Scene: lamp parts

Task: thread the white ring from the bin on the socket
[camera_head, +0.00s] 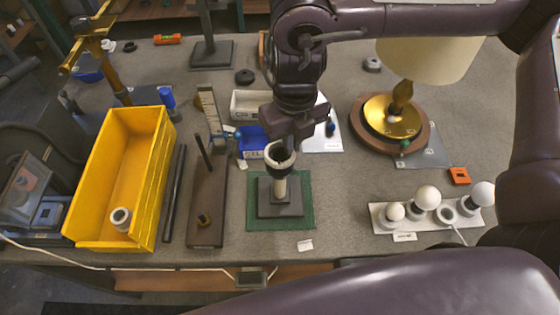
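A white ring (268,157) with a dark inside is at the tips of my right gripper (281,143), which points down and appears shut on its far side. Another white ring (121,218) lies in the near end of the yellow bin (91,243). My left gripper is not in view.
A board with upright pegs (208,228) stands left of the mat. A lamp with a cream shade (430,60) and round wooden base is at the back right. A white strip with bulbs (405,226) lies at the right. A small white tag (305,245) lies in front.

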